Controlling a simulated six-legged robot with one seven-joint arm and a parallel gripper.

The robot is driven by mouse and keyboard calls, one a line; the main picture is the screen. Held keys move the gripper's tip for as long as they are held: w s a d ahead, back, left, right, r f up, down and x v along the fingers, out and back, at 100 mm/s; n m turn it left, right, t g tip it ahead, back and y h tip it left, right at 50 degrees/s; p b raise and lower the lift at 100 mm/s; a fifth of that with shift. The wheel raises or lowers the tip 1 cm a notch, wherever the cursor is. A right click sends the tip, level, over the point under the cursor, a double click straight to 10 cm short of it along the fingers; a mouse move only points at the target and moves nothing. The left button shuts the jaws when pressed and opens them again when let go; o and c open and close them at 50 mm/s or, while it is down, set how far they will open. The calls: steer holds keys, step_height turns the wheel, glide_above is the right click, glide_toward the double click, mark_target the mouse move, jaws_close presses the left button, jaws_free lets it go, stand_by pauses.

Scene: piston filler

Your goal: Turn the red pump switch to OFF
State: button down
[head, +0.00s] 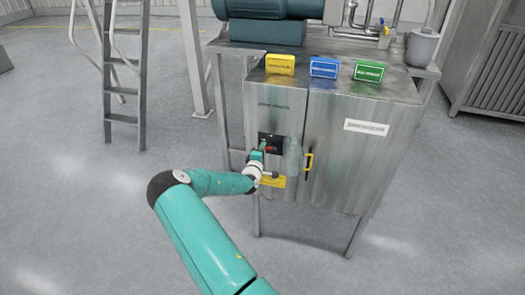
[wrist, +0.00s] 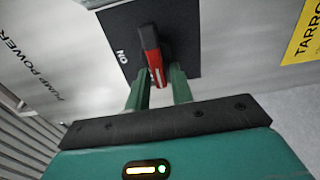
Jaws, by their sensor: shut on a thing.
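The red pump switch (wrist: 149,45) sits on a black plate (wrist: 182,35) in the wrist view, with a white "ON" marking (wrist: 122,56) left of its handle. No OFF marking is visible there. My gripper (wrist: 160,76) has its two green fingers on either side of the handle's near end and is shut on it. In the head view, my gripper (head: 261,150) reaches the black plate (head: 265,137) on the steel cabinet front, and a bit of the red switch (head: 272,149) shows beside it.
Yellow (head: 281,65), blue (head: 324,68) and green (head: 369,72) boxes stand on top. A ladder (head: 121,75) stands at left. The floor around the cabinet is clear.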

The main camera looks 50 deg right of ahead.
steer(key=c, duration=1.1)
jaws_free()
steer(key=shift+s+d+f, duration=0.1)
steer(key=shift+s+d, duration=0.15)
steer(key=shift+s, duration=0.35)
steer(key=shift+c, duration=0.2)
steer(key=v, duration=1.4)
steer(key=shift+w, duration=0.45)
steer(key=shift+o, duration=0.3)
steer(key=shift+a, duration=0.1)
